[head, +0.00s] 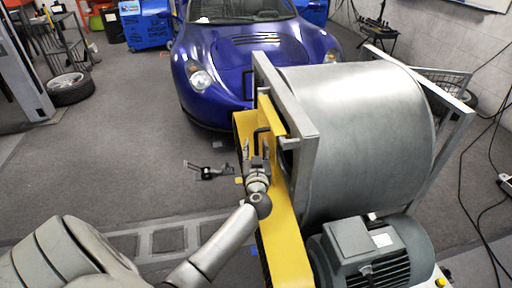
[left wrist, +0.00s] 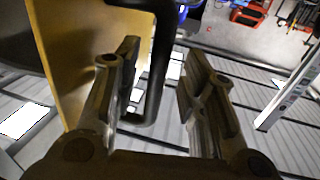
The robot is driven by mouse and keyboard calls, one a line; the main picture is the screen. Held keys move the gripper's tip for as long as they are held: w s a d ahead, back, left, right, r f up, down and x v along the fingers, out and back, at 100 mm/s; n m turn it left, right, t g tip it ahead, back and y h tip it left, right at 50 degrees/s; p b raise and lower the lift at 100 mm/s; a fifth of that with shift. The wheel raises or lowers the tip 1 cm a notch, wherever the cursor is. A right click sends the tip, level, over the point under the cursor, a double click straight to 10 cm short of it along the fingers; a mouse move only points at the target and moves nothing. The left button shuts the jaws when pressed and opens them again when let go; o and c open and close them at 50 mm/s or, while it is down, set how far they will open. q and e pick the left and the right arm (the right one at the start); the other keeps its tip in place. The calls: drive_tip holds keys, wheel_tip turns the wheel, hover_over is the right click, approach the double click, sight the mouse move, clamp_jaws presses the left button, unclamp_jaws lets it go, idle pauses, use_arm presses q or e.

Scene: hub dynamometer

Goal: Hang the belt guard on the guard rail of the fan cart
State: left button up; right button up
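The yellow belt guard (head: 284,225) stands upright along the left side of the fan cart (head: 360,130), close against its grey frame (head: 283,95). Its top edge is near that frame; I cannot tell whether it hangs on a rail or touches it. A black handle (head: 261,138) sticks out from the guard's face. My left gripper (head: 256,158) is at this handle. In the left wrist view the fingers (left wrist: 155,95) are apart, with the black handle (left wrist: 160,60) between them and a gap on the right side. The yellow guard (left wrist: 80,50) lies beyond the left finger. My right gripper is out of view.
A grey motor (head: 372,255) sits at the cart's near end. A blue car (head: 240,50) stands behind the cart. A small black item (head: 208,171) lies on the floor to the left. Cables run along the floor at right. The floor at left is mostly clear.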

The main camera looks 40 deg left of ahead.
use_arm(q)
drive_tip(key=v, duration=1.1)
drive_tip(key=shift+s+d+r, duration=0.25)
drive_tip(key=shift+d, duration=0.1)
drive_tip(key=shift+d+r, duration=0.1)
